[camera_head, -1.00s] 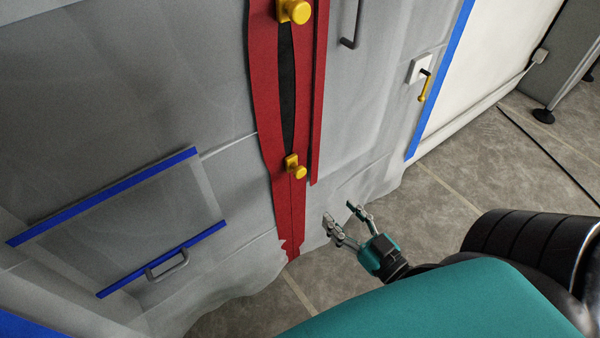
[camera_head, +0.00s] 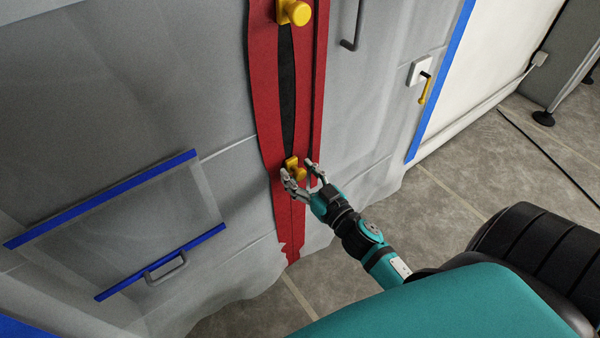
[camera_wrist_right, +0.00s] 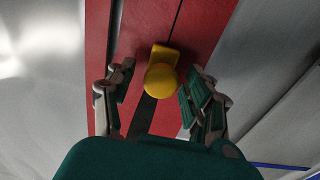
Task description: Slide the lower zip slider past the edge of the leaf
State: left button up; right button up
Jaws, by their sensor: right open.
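The lower zip slider (camera_head: 293,163) is a yellow block with a round knob, partly hidden behind my right gripper in the head view. It sits on the red zip band (camera_head: 265,110) of the grey sheet wall, at the lower end of a dark open gap. My right gripper (camera_head: 302,170) is open, with its fingers on either side of the slider's knob. In the right wrist view the yellow knob (camera_wrist_right: 161,80) lies between the two open fingers (camera_wrist_right: 158,90), with gaps visible on both sides. A second yellow slider (camera_head: 294,12) sits higher on the band. My left gripper is not in view.
A grey handle (camera_head: 167,265) and a blue-edged clear panel (camera_head: 130,220) are on the sheet at left. A dark handle (camera_head: 352,28) and a yellow lever (camera_head: 426,88) are at right.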

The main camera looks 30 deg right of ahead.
grip_shut()
dwell(0.3)
